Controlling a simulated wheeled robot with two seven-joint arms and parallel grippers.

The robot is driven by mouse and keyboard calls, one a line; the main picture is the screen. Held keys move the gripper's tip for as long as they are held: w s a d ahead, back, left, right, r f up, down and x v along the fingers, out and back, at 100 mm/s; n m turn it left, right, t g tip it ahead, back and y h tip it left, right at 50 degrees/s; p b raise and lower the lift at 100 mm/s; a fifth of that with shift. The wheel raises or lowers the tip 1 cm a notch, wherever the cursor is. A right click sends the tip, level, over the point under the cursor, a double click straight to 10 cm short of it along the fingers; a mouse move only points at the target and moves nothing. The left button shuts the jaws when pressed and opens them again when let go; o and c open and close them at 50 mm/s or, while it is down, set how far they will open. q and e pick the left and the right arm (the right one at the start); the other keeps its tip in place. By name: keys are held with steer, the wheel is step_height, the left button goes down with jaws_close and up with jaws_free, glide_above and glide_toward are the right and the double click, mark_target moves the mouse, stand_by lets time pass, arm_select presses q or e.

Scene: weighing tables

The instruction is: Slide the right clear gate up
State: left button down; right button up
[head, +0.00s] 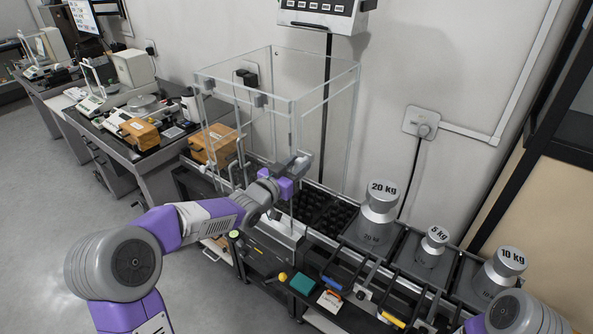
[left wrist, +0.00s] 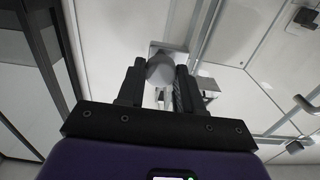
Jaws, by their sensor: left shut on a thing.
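A tall clear-walled enclosure (head: 340,110) stands against the wall in the head view. The right clear gate (head: 275,135) is in its front, and its lower part is behind my left gripper. My left gripper (head: 300,165) is at the front right corner of the enclosure. In the left wrist view, its two dark fingers (left wrist: 160,88) are shut on a rounded grey handle (left wrist: 160,68) in front of the clear panels. How far up the gate stands is hard to tell. My right arm shows at the lower right of the head view, but its gripper is out of frame.
A 20 kg weight (head: 380,205), a 5 kg weight (head: 433,243) and a 10 kg weight (head: 502,272) stand on the bench to the right. A wooden box (head: 213,145) is at the enclosure's left. A tool shelf (head: 335,317) is in front.

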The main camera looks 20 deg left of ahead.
arm_select(q)
steer(key=shift+r, duration=0.4)
steer(key=c, duration=1.1)
jaws_free()
steer(key=o, duration=0.3)
steer(key=shift+f, duration=0.1)
steer(key=shift+f, duration=0.1)
steer(key=v, duration=0.7)
steer(key=shift+s+a, duration=0.1)
steer(key=shift+s, duration=0.15)
